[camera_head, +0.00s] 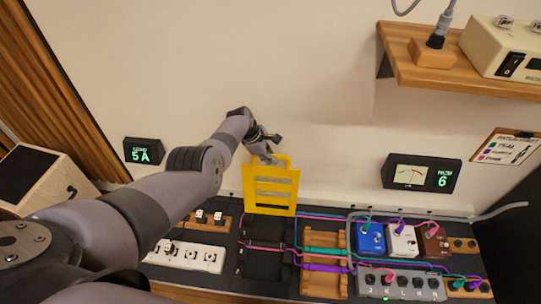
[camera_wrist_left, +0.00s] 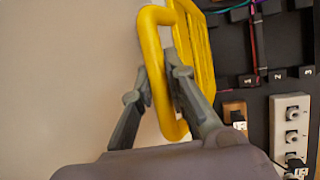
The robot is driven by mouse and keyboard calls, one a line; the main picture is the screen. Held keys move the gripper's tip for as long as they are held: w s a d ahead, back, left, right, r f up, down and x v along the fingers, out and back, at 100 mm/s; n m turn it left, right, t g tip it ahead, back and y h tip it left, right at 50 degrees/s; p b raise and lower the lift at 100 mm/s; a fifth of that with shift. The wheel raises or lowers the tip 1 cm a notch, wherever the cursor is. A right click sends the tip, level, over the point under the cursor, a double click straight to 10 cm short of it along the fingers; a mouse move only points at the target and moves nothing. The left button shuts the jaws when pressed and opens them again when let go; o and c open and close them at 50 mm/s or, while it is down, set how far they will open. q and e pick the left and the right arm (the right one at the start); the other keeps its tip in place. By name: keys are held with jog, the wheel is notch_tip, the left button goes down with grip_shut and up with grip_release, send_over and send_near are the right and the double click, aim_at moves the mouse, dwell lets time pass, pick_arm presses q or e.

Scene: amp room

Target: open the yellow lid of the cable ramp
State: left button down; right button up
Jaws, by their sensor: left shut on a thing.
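The yellow lid (camera_head: 271,192) of the cable ramp stands raised, about upright, near the wall in the head view. The black ramp base (camera_head: 262,262) lies below it with its channels exposed and cables across it. My left gripper (camera_head: 267,154) is at the lid's top edge. In the left wrist view my left gripper (camera_wrist_left: 167,90) is shut on the yellow handle loop (camera_wrist_left: 152,45) of the lid, one finger on each side of the bar. The lid's slotted face shows beside it. My right gripper is in neither view.
A white power strip (camera_head: 186,256) lies left of the ramp. Blue, white and brown pedals (camera_head: 402,240), a grey switch box (camera_head: 400,284) and wooden cable blocks (camera_head: 325,262) are to the right. A wooden shelf (camera_head: 470,75) juts from the wall at upper right.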

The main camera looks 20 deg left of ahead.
pick_arm(q)
jog(key=shift+d, duration=0.1)
jog(key=c, duration=1.6)
grip_release()
jog(key=shift+o, duration=0.2)
jog(key=shift+r, duration=0.15)
jog(key=shift+s+a+r, duration=0.1)
jog(key=shift+a+r, duration=0.2)
jog(key=shift+r, duration=0.1)
jog(key=v, duration=1.1)
jog(key=shift+s+d+f, duration=0.1)
jog(key=shift+f, duration=0.1)
